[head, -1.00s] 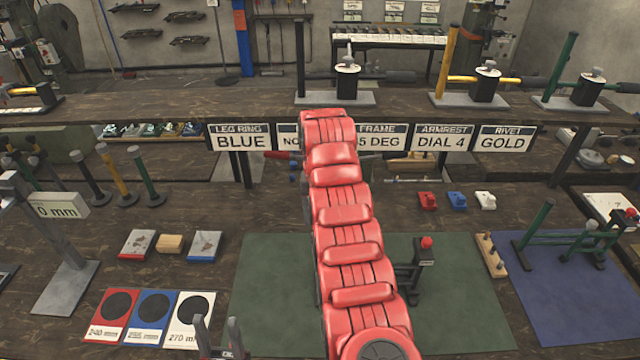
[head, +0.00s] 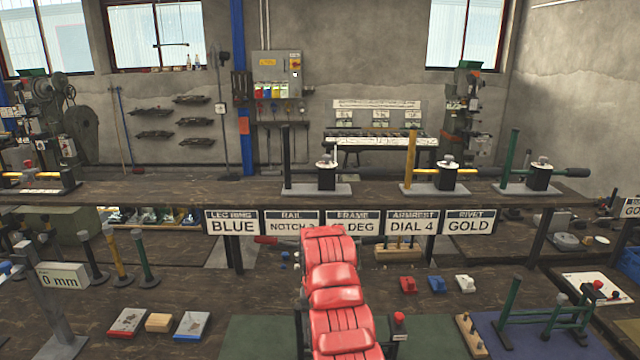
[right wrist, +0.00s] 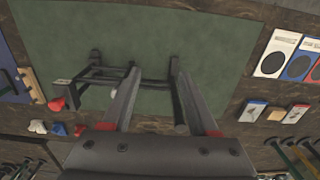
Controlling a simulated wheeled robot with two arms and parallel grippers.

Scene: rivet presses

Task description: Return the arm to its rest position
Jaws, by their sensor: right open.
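My right gripper (right wrist: 158,72) shows in the right wrist view with its two fingers apart. It points at the green mat (right wrist: 215,40). A black frame (right wrist: 95,75) with a red knob (right wrist: 57,104) stands on the mat, its bars appearing between and beside the fingers. I see nothing clearly held, but cannot tell the gap between fingers and frame. In the head view my red arm (head: 338,290) rises in the middle, hiding much of the mat (head: 250,335) and most of the frame; its red knob (head: 398,320) shows. My left gripper is not in view.
A raised shelf (head: 230,195) carries several presses, including one with a yellow post (head: 446,178). Signs such as BLUE (head: 232,226) hang below it. Several posts stand at left. Red, blue and white blocks (head: 437,284) lie right of my arm. A green frame (head: 545,315) stands on a blue mat (head: 500,340).

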